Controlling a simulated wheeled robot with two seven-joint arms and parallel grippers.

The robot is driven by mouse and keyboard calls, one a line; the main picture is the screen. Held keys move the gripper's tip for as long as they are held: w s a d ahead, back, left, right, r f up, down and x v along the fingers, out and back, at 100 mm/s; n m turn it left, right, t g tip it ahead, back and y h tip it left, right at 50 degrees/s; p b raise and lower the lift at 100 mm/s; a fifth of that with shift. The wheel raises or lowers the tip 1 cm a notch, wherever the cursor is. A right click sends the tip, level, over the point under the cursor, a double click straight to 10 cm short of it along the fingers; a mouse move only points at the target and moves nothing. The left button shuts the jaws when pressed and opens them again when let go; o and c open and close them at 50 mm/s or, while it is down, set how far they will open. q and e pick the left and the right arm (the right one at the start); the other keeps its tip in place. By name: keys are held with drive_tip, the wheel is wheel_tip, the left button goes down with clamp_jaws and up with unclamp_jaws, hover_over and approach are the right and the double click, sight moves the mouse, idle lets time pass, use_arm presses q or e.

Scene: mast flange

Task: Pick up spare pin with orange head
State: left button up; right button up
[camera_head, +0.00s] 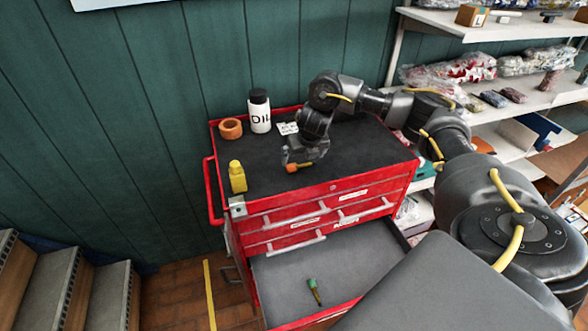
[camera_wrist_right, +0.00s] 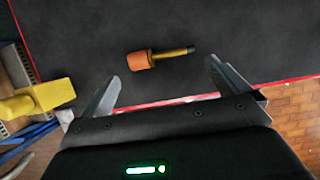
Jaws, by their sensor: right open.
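The spare pin with an orange head (camera_wrist_right: 140,61) lies on its side on the dark top of the red tool cabinet. In the right wrist view its brass-coloured shaft points right and ends in a dark tip. In the head view only its orange head (camera_head: 292,168) shows clearly, just under my right gripper (camera_head: 300,160). In the right wrist view my right gripper (camera_wrist_right: 160,85) is open, with nothing between its fingers, and the pin lies just beyond the fingertips. My left gripper is not in view.
On the red cabinet (camera_head: 330,190) stand a yellow bottle (camera_head: 238,177), an orange tape roll (camera_head: 231,129) and a white bottle with a black cap (camera_head: 260,112). A drawer (camera_head: 285,275) is open and holds a green-headed pin (camera_head: 313,290). Shelves (camera_head: 490,22) stand at right.

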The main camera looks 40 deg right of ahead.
sight(301, 166)
drive_tip(key=shift+w+f+p, duration=0.15)
drive_tip(key=shift+f+p, duration=0.1)
drive_tip(key=shift+p, duration=0.3)
drive_tip(key=p+x, duration=0.1)
drive_tip(key=x, duration=0.3)
drive_tip(key=shift+w+d+r, duration=0.15)
drive_tip(key=shift+w+f, duration=0.15)
drive_tip(key=shift+f, duration=0.15)
drive_tip(key=shift+c, duration=0.4)
drive_tip(key=c, duration=0.6)
drive_tip(key=shift+r, duration=0.1)
